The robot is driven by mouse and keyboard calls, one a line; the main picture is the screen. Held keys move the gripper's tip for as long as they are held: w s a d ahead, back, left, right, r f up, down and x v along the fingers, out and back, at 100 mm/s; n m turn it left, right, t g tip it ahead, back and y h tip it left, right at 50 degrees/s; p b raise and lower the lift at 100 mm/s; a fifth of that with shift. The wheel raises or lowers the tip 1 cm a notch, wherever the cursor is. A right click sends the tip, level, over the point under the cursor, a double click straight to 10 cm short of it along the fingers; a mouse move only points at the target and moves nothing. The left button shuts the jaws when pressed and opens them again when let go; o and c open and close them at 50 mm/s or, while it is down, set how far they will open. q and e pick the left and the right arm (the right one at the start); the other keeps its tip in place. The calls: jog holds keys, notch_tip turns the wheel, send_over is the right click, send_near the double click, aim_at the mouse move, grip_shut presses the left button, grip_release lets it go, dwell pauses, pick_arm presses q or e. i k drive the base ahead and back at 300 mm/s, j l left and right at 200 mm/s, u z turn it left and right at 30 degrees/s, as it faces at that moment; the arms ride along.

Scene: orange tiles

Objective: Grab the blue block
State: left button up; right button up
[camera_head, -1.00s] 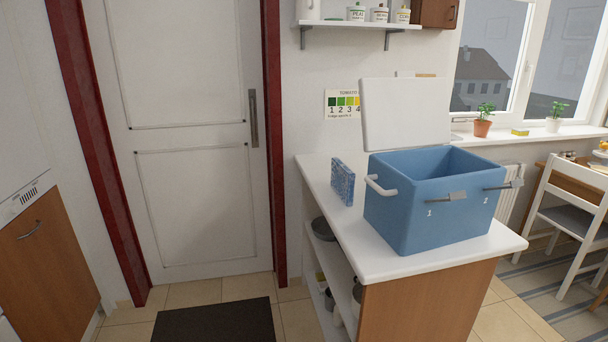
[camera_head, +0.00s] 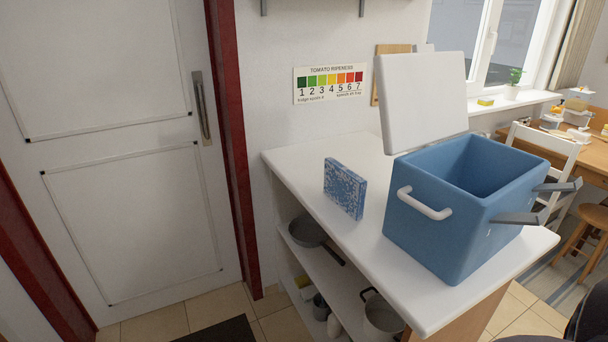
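A blue block (camera_head: 344,188) with a white speckled pattern stands upright on the white countertop (camera_head: 318,167), left of a blue cooler box. Its broad face is turned toward me and there is a gap between it and the box. Neither of my grippers shows in the head view. A dark shape at the bottom right corner is cut off, and I cannot tell what it is.
The open blue cooler box (camera_head: 440,228) with a white handle and raised white lid (camera_head: 424,101) fills the counter's right part. Shelves below hold pans (camera_head: 310,231). A white door (camera_head: 125,150) is at left. The counter left of the block is clear.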

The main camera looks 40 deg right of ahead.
aim_at(347, 189)
jog(key=i+z, duration=0.15)
jog(key=i, duration=0.45)
jog(key=i+j+z, duration=0.2)
jog(key=i, duration=0.45)
jog(key=i+j+z, duration=0.1)
jog(key=i+z, duration=0.2)
jog(key=z, duration=0.2)
jog(key=i+j+z, duration=0.25)
jog(key=z, duration=0.2)
jog(key=i+j+z, duration=0.2)
jog(key=z, duration=0.3)
jog(key=i+j+z, duration=0.15)
jog(key=j+z, duration=0.35)
